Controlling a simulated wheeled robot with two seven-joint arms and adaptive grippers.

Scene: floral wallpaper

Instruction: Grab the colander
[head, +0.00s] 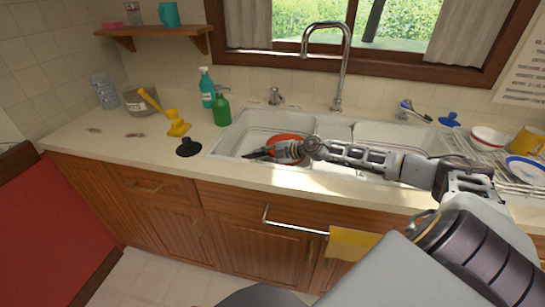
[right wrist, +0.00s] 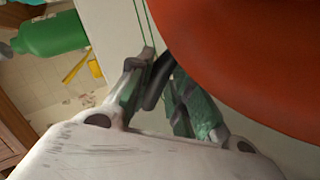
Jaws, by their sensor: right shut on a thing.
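The orange-red colander (head: 288,137) sits in the left sink basin in the head view, partly hidden behind my right gripper. It fills the upper right of the right wrist view (right wrist: 245,50) as a smooth, curved red surface. My right gripper (head: 258,154) reaches in from the right over the front of the left basin. Its fingers (right wrist: 155,78) are closed together at the colander's edge, shut on it; the exact contact is hard to make out. My left gripper is not in view.
A green bottle (head: 222,111) and a teal spray bottle (head: 206,88) stand left of the sink. The tall faucet (head: 341,60) rises behind. A dish rack (head: 505,165) with dishes stands right.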

